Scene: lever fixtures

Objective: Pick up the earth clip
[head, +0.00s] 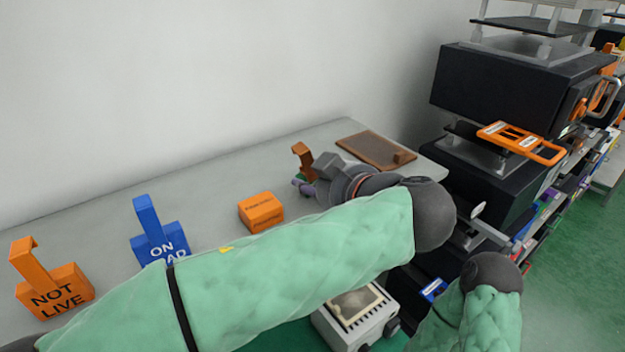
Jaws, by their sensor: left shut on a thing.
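The earth clip (302,154) looks like a small copper-brown hooked piece, with a bit of green at its foot, near the back of the grey bench. My left gripper (304,186) is at its foot and shut on it. The wrist and forearm hide most of the fingers and the lower part of the clip. I cannot tell whether the clip is clear of the bench. Of my right arm only the sleeve and a dark joint show at the lower right; its gripper is out of view.
An orange block (261,212), a blue lever tag block (160,240) and an orange "NOT LIVE" block (52,291) stand on the bench (200,190). A brown flat board (376,151) lies at its far end. A black equipment rack (510,90) stands right. A meter (355,318) is in front.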

